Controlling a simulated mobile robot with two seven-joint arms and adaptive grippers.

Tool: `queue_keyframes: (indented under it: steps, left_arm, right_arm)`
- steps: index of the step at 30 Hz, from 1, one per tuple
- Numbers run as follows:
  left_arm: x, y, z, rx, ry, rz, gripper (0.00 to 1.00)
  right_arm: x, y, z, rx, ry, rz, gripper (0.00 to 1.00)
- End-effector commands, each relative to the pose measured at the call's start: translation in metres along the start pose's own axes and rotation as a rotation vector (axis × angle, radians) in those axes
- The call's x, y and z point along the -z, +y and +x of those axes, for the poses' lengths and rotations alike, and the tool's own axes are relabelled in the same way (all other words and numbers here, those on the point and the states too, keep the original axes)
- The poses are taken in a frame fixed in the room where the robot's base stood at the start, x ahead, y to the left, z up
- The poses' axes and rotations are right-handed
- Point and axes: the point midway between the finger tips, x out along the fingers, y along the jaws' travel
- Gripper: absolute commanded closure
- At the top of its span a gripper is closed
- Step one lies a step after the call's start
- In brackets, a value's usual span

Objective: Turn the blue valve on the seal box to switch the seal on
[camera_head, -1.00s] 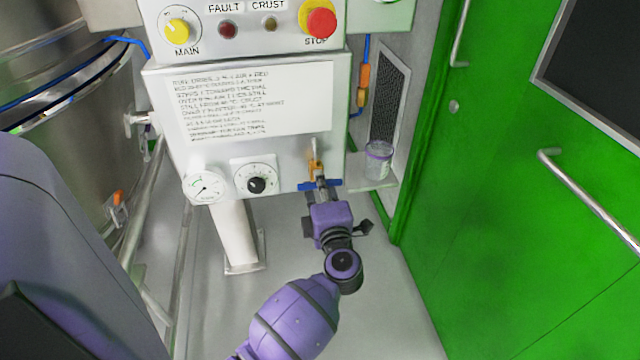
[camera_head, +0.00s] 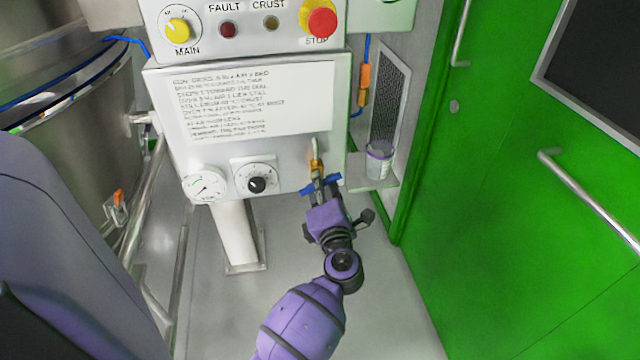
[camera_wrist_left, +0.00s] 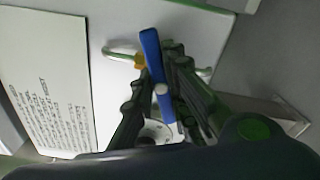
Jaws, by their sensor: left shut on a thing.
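The blue valve (camera_head: 320,185) is a flat bar handle on the front of the white seal box (camera_head: 230,150), at its lower right, below a brass fitting (camera_head: 316,164). In the head view the bar is slightly tilted, its right end higher. My left gripper (camera_head: 323,188) is shut on the blue valve from below. In the left wrist view the valve handle (camera_wrist_left: 154,55) runs long between the fingers (camera_wrist_left: 160,85), and both its ends stick out. The fingertips partly hide the valve's middle. My right gripper is not in view.
A clear cup (camera_head: 379,160) stands on a small shelf close on the right. A green door (camera_head: 520,200) with handles closes off the right.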

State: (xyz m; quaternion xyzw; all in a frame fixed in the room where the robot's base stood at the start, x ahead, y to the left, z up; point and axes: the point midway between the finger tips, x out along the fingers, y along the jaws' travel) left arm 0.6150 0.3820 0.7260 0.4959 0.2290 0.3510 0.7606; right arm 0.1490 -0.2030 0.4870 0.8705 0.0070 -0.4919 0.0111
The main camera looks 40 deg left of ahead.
Motion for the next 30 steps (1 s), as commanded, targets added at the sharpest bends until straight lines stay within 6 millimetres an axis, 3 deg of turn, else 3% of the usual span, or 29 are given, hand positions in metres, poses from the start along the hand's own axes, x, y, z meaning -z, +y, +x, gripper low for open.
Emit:
queue_keyframes:
  steps: [30]
  left_arm:
    - [0.001, -0.003, -0.001, 0.004, -0.001, -0.940, 1.00]
  right_arm:
    - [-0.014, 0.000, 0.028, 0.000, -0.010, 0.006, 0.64]
